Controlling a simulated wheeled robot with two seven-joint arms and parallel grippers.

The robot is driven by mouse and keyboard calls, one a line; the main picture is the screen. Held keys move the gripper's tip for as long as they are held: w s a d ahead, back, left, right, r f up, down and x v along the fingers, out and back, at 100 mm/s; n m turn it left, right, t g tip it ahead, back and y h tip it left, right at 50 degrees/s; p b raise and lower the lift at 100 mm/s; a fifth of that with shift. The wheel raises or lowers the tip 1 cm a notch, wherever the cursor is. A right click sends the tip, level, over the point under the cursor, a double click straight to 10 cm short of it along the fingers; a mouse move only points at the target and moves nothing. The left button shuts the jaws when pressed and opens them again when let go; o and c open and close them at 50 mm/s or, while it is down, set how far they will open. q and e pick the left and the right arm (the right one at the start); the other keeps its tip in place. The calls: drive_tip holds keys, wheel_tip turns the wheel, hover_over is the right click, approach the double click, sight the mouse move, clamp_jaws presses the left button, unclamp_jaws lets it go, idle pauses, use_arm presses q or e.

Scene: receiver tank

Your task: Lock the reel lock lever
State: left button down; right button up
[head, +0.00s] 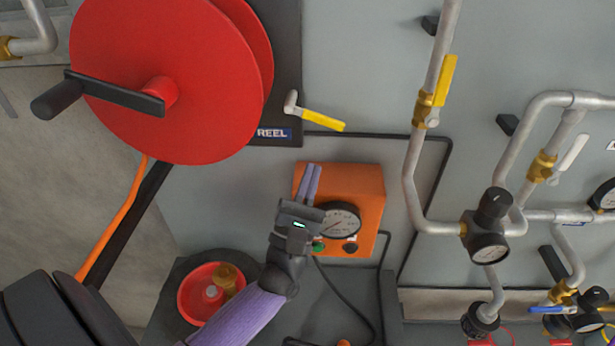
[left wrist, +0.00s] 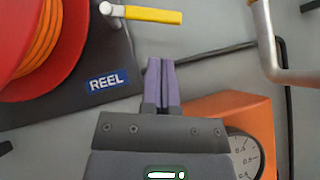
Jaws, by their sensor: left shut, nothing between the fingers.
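The reel lock lever (head: 322,119) has a yellow handle and a pale pivot, beside the red reel (head: 170,75) and just above the REEL label (head: 273,133). Its handle slants slightly down to the right in the head view. In the left wrist view the lever (left wrist: 150,14) shows at the top. My left gripper (head: 311,168) is shut and empty, in front of the orange gauge box and below the lever, apart from it. In the left wrist view its purple fingertips (left wrist: 163,64) are together, below the yellow handle. My right gripper is not in view.
The orange gauge box (head: 366,185) lies behind and right of my left gripper. Grey pipes with a yellow-handled valve (head: 445,80) run at the right. The reel's black crank handle (head: 60,99) sticks out at the left.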

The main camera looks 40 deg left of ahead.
sight(323, 120)
use_arm(q)
drive_tip(key=p+x, duration=0.1)
drive_tip(key=x, duration=0.3)
drive_tip(key=shift+w+r, duration=0.25)
drive_tip(key=shift+w+a+r, duration=0.15)
drive_tip(key=shift+w+r, duration=0.15)
drive_tip(key=shift+w, duration=0.15)
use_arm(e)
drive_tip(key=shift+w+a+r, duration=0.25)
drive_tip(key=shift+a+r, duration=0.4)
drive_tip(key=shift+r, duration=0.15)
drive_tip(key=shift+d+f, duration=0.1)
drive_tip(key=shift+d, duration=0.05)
